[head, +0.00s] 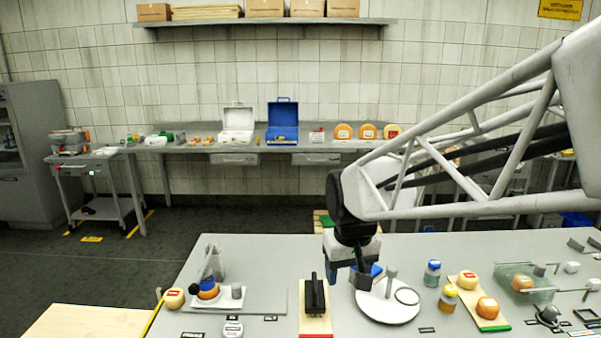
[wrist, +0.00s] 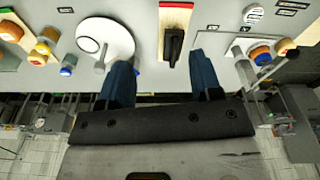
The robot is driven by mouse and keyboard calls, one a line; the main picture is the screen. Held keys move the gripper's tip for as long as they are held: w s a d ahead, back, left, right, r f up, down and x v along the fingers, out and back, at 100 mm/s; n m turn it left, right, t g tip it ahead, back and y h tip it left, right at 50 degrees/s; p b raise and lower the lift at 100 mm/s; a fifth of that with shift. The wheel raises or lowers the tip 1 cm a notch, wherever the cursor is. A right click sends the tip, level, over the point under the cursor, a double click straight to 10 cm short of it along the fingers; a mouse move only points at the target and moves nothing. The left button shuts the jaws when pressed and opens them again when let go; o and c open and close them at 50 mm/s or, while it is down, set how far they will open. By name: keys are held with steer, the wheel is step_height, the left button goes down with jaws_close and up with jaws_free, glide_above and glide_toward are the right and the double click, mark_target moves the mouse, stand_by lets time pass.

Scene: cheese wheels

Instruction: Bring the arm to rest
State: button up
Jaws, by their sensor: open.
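My gripper (head: 352,274) hangs at the end of my arm over the far part of the near table (head: 262,250). In the wrist view its two blue fingers (wrist: 160,80) stand wide apart with nothing between them. In the head view it is above and behind a white round plate (head: 386,312) with a grey post and a ring on it. A board (head: 316,326) with a black handled tool (head: 315,295) lies to the left of the plate. I cannot tell the exact height of the fingers above the table.
At the right stand jars (head: 432,273), a board with cheese wheels (head: 487,307) and a clear greenish tray (head: 540,295). At the left are a cheese wheel (head: 174,298) and a white stand with an orange-and-blue stack (head: 208,290). A back bench (head: 205,146) runs along the wall.

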steer(key=s+d+m, duration=0.1)
steer(key=s+d, duration=0.2)
steer(key=s, duration=0.3)
steer(key=s+d, duration=0.3)
steer(key=s, duration=0.3)
steer(key=s+d+m+t, duration=0.1)
steer(key=s+d, duration=0.2)
steer(key=s, duration=0.3)
steer(key=shift+s+d+f+m, duration=0.15)
steer(key=shift+s+f+m, duration=0.15)
steer(key=shift+f, duration=0.05)
